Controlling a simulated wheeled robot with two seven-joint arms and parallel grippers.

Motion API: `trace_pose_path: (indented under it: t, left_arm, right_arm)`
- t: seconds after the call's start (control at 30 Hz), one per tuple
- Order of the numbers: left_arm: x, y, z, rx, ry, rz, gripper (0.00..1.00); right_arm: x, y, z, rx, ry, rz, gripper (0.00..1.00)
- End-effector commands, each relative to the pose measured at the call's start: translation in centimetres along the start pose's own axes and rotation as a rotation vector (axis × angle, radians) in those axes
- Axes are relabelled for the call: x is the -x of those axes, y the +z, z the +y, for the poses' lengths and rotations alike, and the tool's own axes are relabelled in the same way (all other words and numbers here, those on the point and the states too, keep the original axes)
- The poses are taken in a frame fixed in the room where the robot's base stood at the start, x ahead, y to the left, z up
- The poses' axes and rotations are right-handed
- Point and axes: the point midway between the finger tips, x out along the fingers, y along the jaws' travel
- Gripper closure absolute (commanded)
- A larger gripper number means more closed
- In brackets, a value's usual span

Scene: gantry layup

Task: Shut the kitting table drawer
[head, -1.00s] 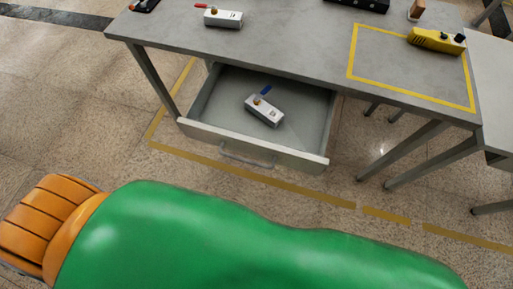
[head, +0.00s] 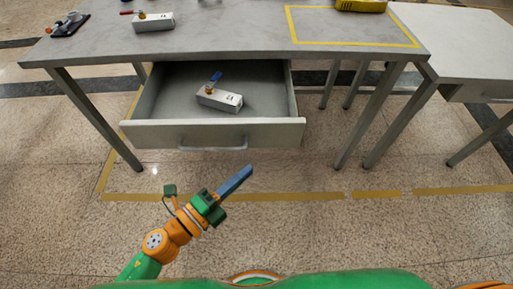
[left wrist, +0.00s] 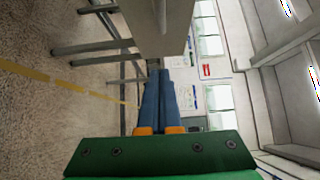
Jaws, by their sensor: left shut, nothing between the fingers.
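The kitting table drawer (head: 270,133) is pulled open under the grey kitting table (head: 235,38). Its pale front has a bar handle (head: 213,148) and faces me. A white box-shaped device (head: 219,98) with a blue lever lies inside. My left gripper (head: 247,171) is shut and empty, below and just right of the handle in the picture, apart from it. In the left wrist view its blue fingers (left wrist: 158,75) lie together, pointing toward a grey panel (left wrist: 140,25) that I cannot surely identify. My right gripper is not in view.
Another white device (head: 153,23) and a dark tool (head: 68,25) lie on the tabletop. A yellow device (head: 361,5) stands by a yellow-taped rectangle. A second table (head: 460,50) adjoins at right. Table legs flank the drawer. The floor before it is clear, with yellow tape.

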Motion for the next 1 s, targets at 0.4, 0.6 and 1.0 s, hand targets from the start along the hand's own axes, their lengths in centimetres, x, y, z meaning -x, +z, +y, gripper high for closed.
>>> trace_pose_path:
  t: [0.4, 0.6, 1.0]
  left_arm:
    - [-7.1, 2.1, 0.1, 0.001, 0.0, -0.003, 1.0]
    - [-7.8, 2.9, 0.0, 0.005, -0.001, -0.002, 1.0]
    - [-7.9, 3.0, 0.1, 0.005, 0.0, -0.003, 1.0]
  right_arm:
    - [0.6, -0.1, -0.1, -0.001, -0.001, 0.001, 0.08]
    - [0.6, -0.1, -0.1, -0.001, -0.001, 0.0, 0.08]
    - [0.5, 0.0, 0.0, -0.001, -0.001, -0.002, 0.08]
